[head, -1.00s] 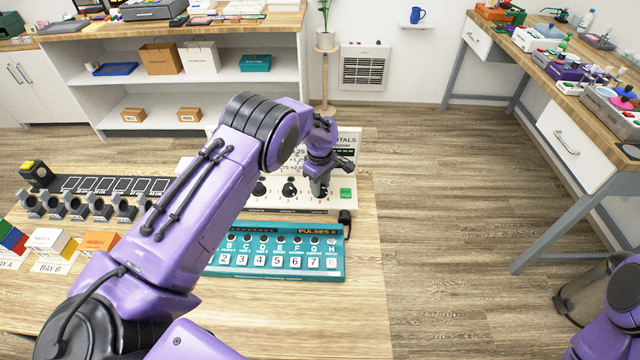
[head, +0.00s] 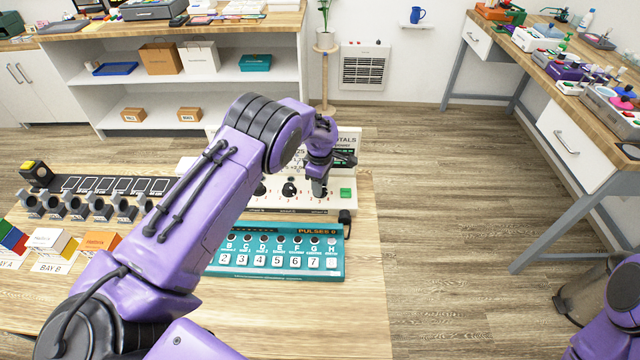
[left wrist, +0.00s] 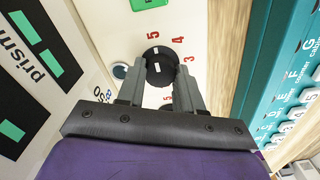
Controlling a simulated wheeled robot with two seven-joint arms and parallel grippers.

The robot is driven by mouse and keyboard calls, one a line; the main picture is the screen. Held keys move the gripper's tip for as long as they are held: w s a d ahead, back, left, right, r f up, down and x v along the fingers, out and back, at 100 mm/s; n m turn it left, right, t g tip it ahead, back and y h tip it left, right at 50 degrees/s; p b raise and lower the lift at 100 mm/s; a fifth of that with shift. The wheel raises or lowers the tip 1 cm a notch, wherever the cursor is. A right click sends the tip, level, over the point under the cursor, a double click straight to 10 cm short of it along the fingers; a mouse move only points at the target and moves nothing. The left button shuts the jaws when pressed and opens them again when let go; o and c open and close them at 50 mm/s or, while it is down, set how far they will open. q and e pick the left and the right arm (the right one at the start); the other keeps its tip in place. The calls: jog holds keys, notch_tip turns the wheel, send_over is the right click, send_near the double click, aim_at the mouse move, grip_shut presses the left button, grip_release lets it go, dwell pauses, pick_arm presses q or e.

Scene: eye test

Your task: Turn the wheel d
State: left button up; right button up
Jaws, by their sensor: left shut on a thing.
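A white panel box (head: 275,203) with a row of black wheels stands behind the teal keypad. My left gripper (head: 319,190) points down at the rightmost visible wheel, beside the green button. In the left wrist view, its two grey fingers (left wrist: 159,78) are shut on a black wheel (left wrist: 158,62), one on each side. The wheel has a white pointer mark, and red numbers 5, 4 and 3 show around it. I cannot read this wheel's letter. In the head view the gripper hides most of it. A free black wheel (head: 289,189) sits to its left. My right gripper is out of view.
The teal keypad (head: 280,271) stands close in front of the panel. A green button (head: 346,193) is just right of the gripper. Grey holders and colored boxes (head: 48,241) stand at the left. The wooden table (head: 300,320) is clear at the front right.

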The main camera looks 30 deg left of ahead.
pick_arm(q)
jog(key=o, duration=1)
jog(key=shift+o, duration=0.2)
notch_tip(320, 180, up, 11)
jog(key=b, duration=0.2)
jog(key=shift+f, duration=0.15)
